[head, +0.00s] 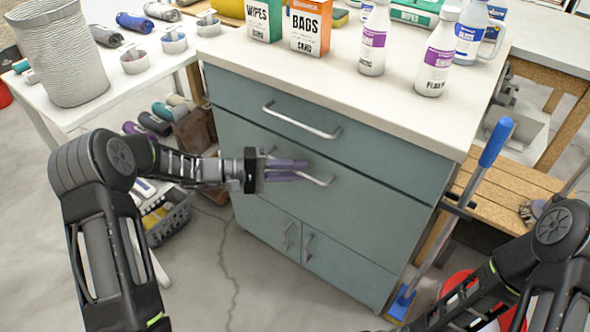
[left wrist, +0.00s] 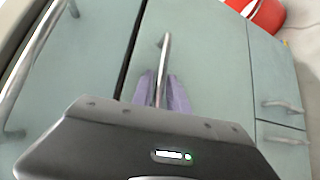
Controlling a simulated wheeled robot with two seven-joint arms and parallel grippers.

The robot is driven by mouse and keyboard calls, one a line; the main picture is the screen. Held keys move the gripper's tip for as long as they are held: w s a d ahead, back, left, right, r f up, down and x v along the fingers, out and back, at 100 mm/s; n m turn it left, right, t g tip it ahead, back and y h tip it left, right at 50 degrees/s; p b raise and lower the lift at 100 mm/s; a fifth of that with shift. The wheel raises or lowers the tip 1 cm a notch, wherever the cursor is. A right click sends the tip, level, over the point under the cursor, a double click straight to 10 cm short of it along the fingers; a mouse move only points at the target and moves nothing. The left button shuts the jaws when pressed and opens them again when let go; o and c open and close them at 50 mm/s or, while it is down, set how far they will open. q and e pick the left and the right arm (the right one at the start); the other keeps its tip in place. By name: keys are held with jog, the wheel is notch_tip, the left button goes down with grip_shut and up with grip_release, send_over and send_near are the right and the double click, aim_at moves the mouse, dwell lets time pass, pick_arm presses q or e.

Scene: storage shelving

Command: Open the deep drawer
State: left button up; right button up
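The deep drawer (head: 375,205) is the tall middle front of the grey-green cabinet, below a shallow top drawer (head: 235,92). It looks flush with the cabinet. Its metal bar handle (head: 322,181) runs across its upper part; in the left wrist view the handle (left wrist: 166,50) passes between my purple fingers. My left gripper (head: 300,170) is at this handle, one finger above and one below, and appears closed on it. The same fingers show in the left wrist view (left wrist: 162,92). Part of the handle is hidden by them. My right gripper is out of view.
The worktop (head: 335,70) holds boxes and several bottles. Two small doors (head: 325,262) are below the drawer. A blue-handled tool (head: 495,142) and a red bucket (head: 465,285) stand at the right. A basket (head: 170,220) is at the left. Floor in front is clear.

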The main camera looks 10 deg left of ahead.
pick_arm(q)
grip_shut()
dwell(1.1)
